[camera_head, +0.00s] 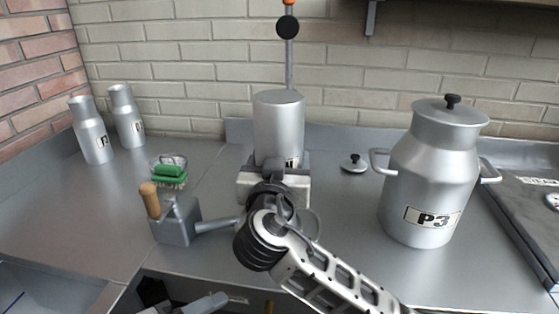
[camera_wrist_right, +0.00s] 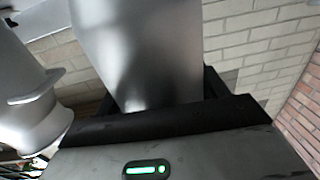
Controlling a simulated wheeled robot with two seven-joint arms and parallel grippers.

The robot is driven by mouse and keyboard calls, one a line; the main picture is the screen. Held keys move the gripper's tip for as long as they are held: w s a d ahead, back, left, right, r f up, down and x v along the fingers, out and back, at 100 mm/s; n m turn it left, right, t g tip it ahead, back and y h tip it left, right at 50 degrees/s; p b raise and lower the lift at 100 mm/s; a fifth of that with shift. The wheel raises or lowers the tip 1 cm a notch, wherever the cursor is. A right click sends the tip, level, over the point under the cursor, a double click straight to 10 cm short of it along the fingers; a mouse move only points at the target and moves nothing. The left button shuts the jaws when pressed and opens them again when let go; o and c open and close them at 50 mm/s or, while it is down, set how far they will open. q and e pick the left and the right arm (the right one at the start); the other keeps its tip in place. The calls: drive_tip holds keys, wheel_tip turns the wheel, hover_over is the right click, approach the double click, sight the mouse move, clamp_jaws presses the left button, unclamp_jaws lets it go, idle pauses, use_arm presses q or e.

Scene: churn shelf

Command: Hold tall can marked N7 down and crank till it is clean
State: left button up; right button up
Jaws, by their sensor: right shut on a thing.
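The tall can (camera_head: 279,122) stands in the middle of the head view, with its wide plain end up, over a pale block-like stand (camera_head: 245,187). Only part of its label shows, and I cannot read the full mark. My right gripper (camera_head: 277,168) is in front of the can and shut on it. The wrist view shows the can's grey metal (camera_wrist_right: 145,55) between the dark fingers. The crank's wooden handle (camera_head: 150,200) stands up on a grey box (camera_head: 178,222), untouched. Grey and black parts at the bottom edge may be my left arm; its jaws are not clear.
A big churn marked P3 (camera_head: 432,175) stands at right, with a small lid (camera_head: 353,163) beside it. A green brush (camera_head: 168,174) lies behind the crank box. Two cans (camera_head: 91,130) (camera_head: 127,116) stand at the back left.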

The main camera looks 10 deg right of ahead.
use_arm(q)
drive_tip(key=s+d+r+m+g+h, duration=0.25)
drive_tip(key=r+g, duration=0.35)
drive_tip(key=r, duration=0.5)
drive_tip(key=s+d+r+m+g+h, duration=0.25)
drive_tip(key=r+g, duration=0.35)
drive_tip(key=r, duration=0.5)
drive_tip(key=s+d+r+m+g+h, duration=0.1)
drive_tip(key=s+r+m+g+h, duration=0.3)
drive_tip(key=r, duration=0.6)
drive_tip(key=w+f+t+y, duration=0.2)
drive_tip(key=w+f+t, duration=0.25)
drive_tip(key=w, duration=0.65)
drive_tip(key=m+t+y, duration=0.5)
drive_tip(key=m+y, duration=0.2)
drive_tip(key=y, duration=0.9)
hover_over(143, 187)
drive_tip(key=x, duration=0.2)
wheel_tip(143, 187, down, 12)
drive_tip(key=shift+s+f, duration=0.15)
